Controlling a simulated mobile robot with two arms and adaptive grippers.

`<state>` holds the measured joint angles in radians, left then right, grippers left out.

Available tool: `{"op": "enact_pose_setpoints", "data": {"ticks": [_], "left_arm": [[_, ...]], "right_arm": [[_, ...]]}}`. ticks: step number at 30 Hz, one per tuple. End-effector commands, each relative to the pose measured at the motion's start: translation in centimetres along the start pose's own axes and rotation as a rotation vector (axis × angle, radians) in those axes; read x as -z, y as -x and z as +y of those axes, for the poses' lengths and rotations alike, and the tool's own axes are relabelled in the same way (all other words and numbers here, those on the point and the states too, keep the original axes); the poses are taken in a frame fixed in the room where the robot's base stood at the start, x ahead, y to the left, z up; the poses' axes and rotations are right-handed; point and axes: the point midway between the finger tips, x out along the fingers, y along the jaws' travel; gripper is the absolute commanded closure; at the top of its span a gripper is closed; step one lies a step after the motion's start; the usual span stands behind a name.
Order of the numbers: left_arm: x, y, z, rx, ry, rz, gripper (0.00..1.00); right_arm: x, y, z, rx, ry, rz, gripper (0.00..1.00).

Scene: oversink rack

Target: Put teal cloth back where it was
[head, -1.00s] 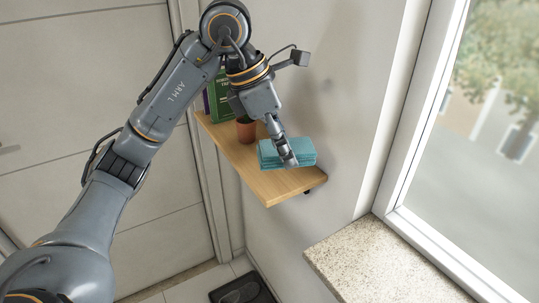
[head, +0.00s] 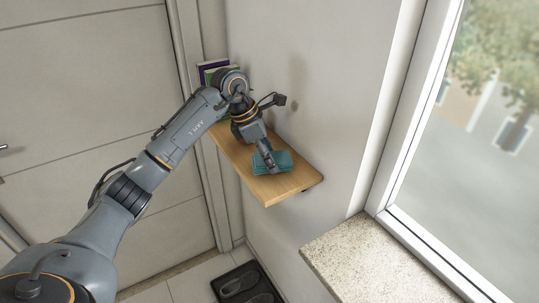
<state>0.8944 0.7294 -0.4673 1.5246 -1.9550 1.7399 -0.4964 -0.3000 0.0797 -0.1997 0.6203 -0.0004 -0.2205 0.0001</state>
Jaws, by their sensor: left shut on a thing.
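The teal cloth (head: 284,161) is a folded stack at the near end of the wooden shelf (head: 284,187). It looks to be lying on the board or just above it; I cannot tell whether it touches. My left gripper (head: 267,164) points down over the cloth's left part and is shut on it. The fingertips are partly lost against the cloth. My right gripper is not in view.
Upright books (head: 208,69) stand at the shelf's far end, partly behind my left arm. A pale wall runs along the shelf's right side. A speckled stone ledge (head: 370,262) lies under the window.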

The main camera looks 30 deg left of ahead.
Motion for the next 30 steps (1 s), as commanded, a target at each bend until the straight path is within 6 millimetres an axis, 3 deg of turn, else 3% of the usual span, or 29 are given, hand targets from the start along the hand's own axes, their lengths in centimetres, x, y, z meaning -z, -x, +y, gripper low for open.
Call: {"op": "enact_pose_setpoints", "data": {"ticks": [3,14,15,18,30], "left_arm": [[0.3,-0.8,0.0,0.000,-0.001,-0.001,0.70],[0.5,-1.3,0.0,-0.002,-0.001,-0.001,0.70],[0.5,-1.3,0.0,-0.002,-0.001,-0.001,0.40],[0.5,-1.2,0.0,-0.002,-0.001,-0.002,0.22],[0.3,-0.7,0.0,-0.003,-0.001,-0.003,0.22]], "right_arm": [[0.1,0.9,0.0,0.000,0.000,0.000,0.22],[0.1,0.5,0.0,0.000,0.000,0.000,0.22],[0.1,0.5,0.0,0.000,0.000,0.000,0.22],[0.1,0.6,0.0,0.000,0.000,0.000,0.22],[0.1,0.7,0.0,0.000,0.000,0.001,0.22]]}}
